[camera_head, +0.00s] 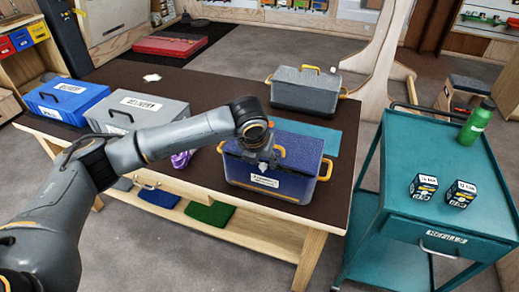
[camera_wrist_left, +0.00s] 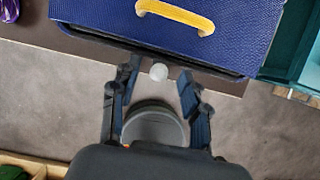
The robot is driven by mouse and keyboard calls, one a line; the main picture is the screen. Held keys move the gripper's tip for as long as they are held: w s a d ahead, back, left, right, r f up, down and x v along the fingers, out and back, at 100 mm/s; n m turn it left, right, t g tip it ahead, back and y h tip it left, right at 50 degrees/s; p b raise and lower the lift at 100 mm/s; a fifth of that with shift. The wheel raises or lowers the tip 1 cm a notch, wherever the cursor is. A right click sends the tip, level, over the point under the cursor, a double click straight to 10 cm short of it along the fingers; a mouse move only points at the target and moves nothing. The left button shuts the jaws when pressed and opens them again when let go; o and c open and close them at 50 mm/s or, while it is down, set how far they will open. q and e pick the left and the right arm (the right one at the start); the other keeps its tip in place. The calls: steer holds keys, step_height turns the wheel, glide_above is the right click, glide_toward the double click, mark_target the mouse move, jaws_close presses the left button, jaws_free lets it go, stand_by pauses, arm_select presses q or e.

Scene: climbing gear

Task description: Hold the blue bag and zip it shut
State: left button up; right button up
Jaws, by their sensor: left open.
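The blue bag (camera_head: 305,172) stands on the brown-topped table, with yellow handles and a white label on its front. In the left wrist view the bag (camera_wrist_left: 220,45) fills the top, with one yellow handle and a dark strip along its near edge. My left gripper (camera_head: 264,160) is at the bag's front upper part and hides some of it. In the wrist view its fingers (camera_wrist_left: 159,80) are apart at the bag's near edge. A small pale round piece (camera_wrist_left: 158,72) shows between the fingertips; whether they touch it I cannot tell. My right gripper is not in view.
A grey bag (camera_head: 305,92) stands behind the blue one. A grey case (camera_head: 140,112) and a blue case (camera_head: 68,100) are on the table's left. A teal cart (camera_head: 420,200) with small boxes and a green bottle (camera_head: 477,122) stands to the right. A purple item (camera_head: 181,159) lies by the arm.

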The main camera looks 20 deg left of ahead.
arm_select(q)
steer(key=shift+x, duration=1.3)
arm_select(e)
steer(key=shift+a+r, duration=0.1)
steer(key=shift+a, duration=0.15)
